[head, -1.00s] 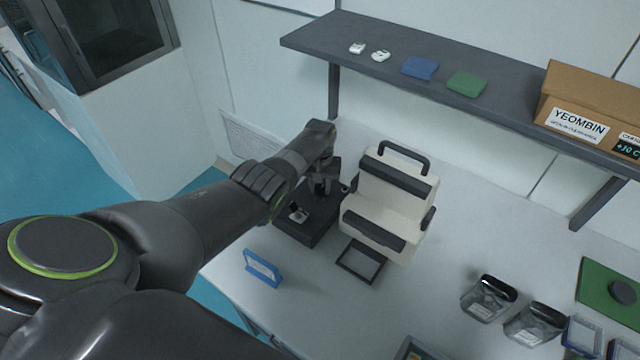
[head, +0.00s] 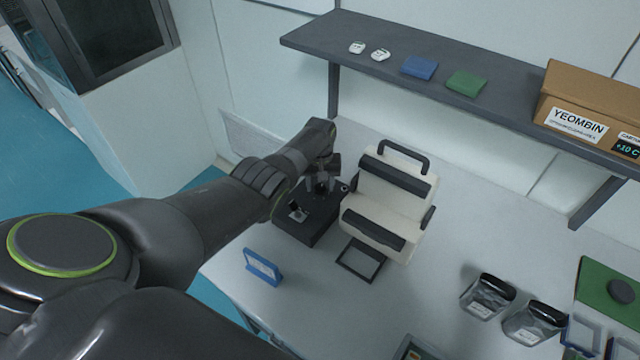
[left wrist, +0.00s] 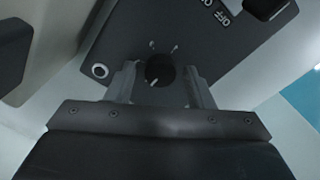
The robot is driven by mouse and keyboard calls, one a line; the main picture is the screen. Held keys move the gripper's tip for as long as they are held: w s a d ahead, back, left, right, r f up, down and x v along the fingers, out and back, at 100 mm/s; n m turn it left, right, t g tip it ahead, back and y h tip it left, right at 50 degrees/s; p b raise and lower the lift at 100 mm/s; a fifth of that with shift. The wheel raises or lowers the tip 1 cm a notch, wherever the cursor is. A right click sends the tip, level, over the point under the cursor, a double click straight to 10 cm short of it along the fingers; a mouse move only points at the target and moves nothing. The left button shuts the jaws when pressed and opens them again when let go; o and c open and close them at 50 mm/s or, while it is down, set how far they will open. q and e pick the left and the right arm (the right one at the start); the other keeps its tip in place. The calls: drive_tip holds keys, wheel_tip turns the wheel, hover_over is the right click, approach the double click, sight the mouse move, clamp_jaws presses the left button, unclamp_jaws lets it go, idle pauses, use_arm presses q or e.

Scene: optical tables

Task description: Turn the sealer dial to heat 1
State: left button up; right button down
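The dark sealer box (head: 310,226) stands on the bench to the left of a cream machine. In the left wrist view its panel (left wrist: 220,45) carries a round black dial (left wrist: 160,70), with small pale marks beyond it and one pale mark at its lower left edge. Which heat setting it points to cannot be read. My left gripper (left wrist: 162,84) is open, with one finger on each side of the dial and a visible gap on both sides. In the head view the left gripper (head: 321,184) is over the box's far part. My right gripper is not in view.
The cream machine (head: 385,205) with a black handle stands close to the right of the box. A grey shelf (head: 400,92) runs above the back of the bench. A blue stand (head: 262,268) and lidded jars (head: 488,296) are nearer the front.

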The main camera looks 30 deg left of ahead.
sight(320, 187)
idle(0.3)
use_arm(q)
drive_tip(key=shift+r, duration=0.8)
wheel_tip(320, 187, up, 16)
drive_tip(key=shift+f+b, duration=0.1)
drive_tip(key=shift+b, duration=0.85)
drive_tip(key=shift+s+f, duration=0.1)
